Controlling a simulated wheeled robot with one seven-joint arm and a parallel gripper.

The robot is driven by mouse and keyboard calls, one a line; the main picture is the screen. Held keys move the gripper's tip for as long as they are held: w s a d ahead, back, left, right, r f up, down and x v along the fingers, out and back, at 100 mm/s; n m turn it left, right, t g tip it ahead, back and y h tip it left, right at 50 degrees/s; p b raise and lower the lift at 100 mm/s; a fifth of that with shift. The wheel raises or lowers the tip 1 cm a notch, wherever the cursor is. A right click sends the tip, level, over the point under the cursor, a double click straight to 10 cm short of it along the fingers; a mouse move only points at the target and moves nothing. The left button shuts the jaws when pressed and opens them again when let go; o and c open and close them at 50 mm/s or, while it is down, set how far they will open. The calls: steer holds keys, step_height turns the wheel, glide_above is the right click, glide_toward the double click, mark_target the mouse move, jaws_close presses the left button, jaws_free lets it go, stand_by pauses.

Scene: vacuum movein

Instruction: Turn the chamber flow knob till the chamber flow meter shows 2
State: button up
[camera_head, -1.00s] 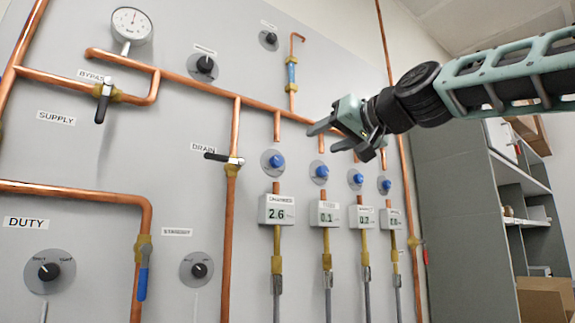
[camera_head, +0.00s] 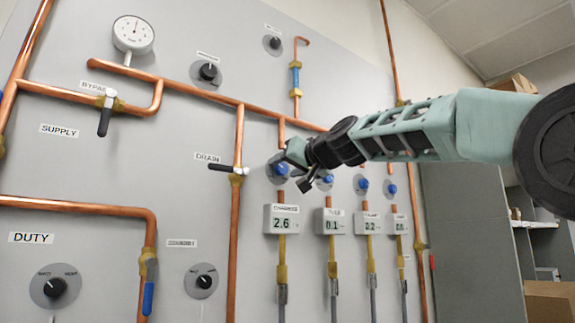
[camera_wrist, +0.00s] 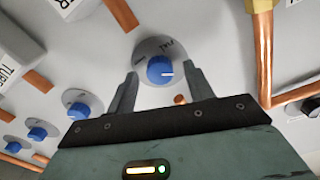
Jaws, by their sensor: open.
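The chamber flow meter (camera_head: 281,219) is a grey box that reads 2.6. The blue chamber flow knob (camera_head: 281,169) sits on a round grey plate above it, partly hidden by my gripper. My gripper (camera_head: 289,168) is open at this knob. In the wrist view, the blue knob (camera_wrist: 160,69) with a white mark lies between and just beyond the two fingertips of my gripper (camera_wrist: 161,78). The fingers stand apart from the knob on both sides. I cannot tell how much depth is left between the tips and the panel.
Several similar blue knobs, such as the tube knob (camera_wrist: 84,104), sit in a row beside it. The tube meter (camera_head: 331,221) reads 0.1. The black drain valve handle (camera_head: 222,167) and copper drain pipe (camera_head: 235,225) are close on the left.

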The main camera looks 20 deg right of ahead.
steer(key=c, duration=1)
steer(key=shift+o, duration=0.2)
steer(key=shift+m, duration=0.3)
steer(key=m+p, duration=0.1)
steer(key=m, duration=0.2)
steer(key=shift+m, duration=0.3)
steer(key=shift+m+p, duration=0.55)
steer(key=shift+m, duration=1.75)
steer(key=shift+f, duration=0.1)
